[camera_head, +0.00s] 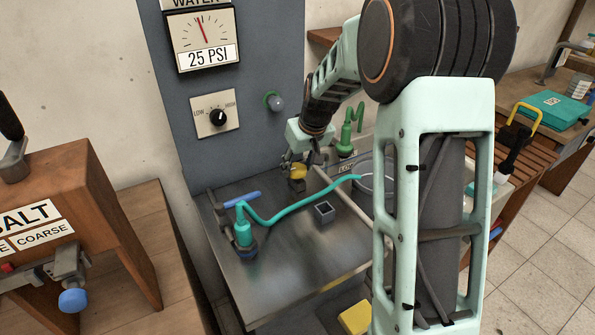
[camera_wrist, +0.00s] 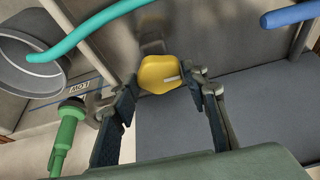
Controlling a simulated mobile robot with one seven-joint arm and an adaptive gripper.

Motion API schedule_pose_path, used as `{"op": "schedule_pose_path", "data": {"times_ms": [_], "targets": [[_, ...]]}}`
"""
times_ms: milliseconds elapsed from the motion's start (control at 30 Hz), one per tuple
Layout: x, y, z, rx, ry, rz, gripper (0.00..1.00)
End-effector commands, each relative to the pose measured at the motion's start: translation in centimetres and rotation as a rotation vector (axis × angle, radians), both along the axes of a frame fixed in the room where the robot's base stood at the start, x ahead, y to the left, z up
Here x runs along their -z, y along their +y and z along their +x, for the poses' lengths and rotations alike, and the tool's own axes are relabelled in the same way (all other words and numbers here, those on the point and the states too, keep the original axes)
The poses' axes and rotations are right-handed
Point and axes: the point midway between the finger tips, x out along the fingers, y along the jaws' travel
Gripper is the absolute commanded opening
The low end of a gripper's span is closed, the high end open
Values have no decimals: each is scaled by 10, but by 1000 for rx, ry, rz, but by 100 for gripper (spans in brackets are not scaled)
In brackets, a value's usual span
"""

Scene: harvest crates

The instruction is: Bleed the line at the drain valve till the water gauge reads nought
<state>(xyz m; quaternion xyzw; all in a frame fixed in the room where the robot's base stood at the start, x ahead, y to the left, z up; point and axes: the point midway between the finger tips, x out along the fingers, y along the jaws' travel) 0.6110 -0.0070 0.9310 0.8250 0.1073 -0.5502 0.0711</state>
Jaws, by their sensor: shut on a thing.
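The water gauge (camera_head: 202,38) on the grey panel has a red needle near upright and a plate reading 25 PSI. A yellow knob (camera_head: 298,171) stands on the metal bench; it also shows in the wrist view (camera_wrist: 158,72), with a white mark on its face. My gripper (camera_head: 296,163) is shut on this yellow knob, a finger on either side in the wrist view. A teal hose (camera_head: 292,213) runs from a fitting (camera_head: 243,233) by a blue handle (camera_head: 240,199) to a round metal basin (camera_wrist: 28,75). No label shows which part is the drain valve.
A LOW-HIGH dial (camera_head: 217,117) and a green-ringed grey button (camera_head: 274,101) are on the panel. A green fitting (camera_head: 346,143) stands behind the knob. A small dark square cup (camera_head: 324,211) is on the bench. A wooden salt box (camera_head: 105,195) stands at left.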

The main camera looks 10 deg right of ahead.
Motion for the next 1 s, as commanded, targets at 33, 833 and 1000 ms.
{"op": "schedule_pose_path", "data": {"times_ms": [33, 833, 1000], "targets": [[2, -3, 1, -39, -2, 1, 17], [0, -6, 3, -632, 0, -1, 17], [0, -6, 4, -672, 1, -3, 17]]}}
